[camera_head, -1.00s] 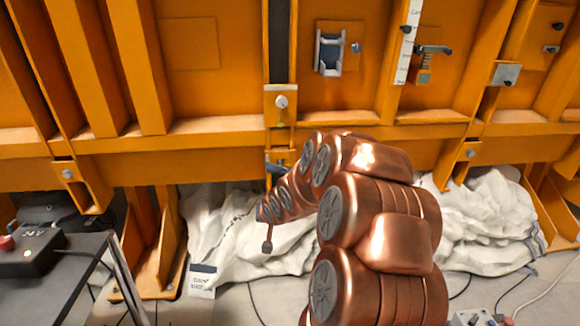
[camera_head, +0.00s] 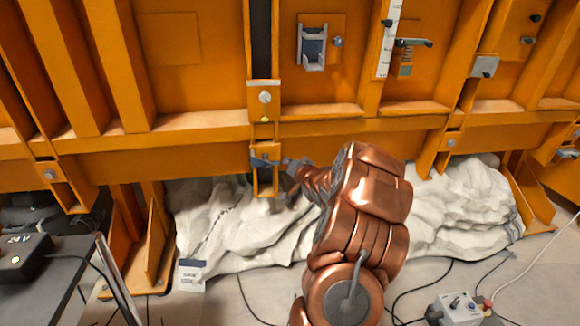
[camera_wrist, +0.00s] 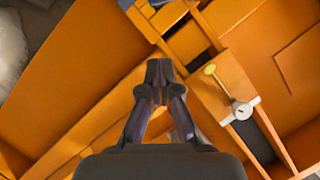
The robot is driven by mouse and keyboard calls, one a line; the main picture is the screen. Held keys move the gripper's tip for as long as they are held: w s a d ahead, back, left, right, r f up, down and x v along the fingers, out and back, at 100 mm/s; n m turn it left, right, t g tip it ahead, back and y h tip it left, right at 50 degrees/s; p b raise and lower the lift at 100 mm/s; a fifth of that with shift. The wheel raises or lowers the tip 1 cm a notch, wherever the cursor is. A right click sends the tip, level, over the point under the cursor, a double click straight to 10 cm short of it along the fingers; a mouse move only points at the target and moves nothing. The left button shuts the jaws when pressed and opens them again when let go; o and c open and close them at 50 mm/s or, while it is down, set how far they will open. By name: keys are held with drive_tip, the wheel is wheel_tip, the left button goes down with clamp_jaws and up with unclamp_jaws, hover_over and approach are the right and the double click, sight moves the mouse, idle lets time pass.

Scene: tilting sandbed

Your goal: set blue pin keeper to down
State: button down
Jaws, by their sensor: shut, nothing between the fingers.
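A blue-grey flat part (camera_head: 262,160), which looks like the blue pin keeper, sits on the orange bracket below the central dark slot. In the wrist view a blue-grey part (camera_wrist: 150,18) shows at the top edge, partly cut off; which way the keeper is set cannot be told. My gripper (camera_wrist: 158,68) is shut and empty, with its fingertips below the blue part in the picture and apparently apart from it. In the head view my gripper (camera_head: 290,165) is small and partly hidden by my copper arm, just right of the bracket.
Orange ribs and a ledge (camera_head: 180,146) surround the bracket. White draped sacking (camera_head: 240,235) lies below. A grey latch frame (camera_head: 312,47) is higher up.

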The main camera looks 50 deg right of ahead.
drive_tip(key=w+f+b, duration=0.2)
drive_tip(key=w+f, duration=0.2)
drive_tip(key=w, duration=0.3)
drive_tip(key=shift+d, duration=0.2)
drive_tip(key=shift+w+f+p, duration=0.1)
drive_tip(key=shift+w+p, duration=0.05)
drive_tip(key=shift+p, duration=0.8)
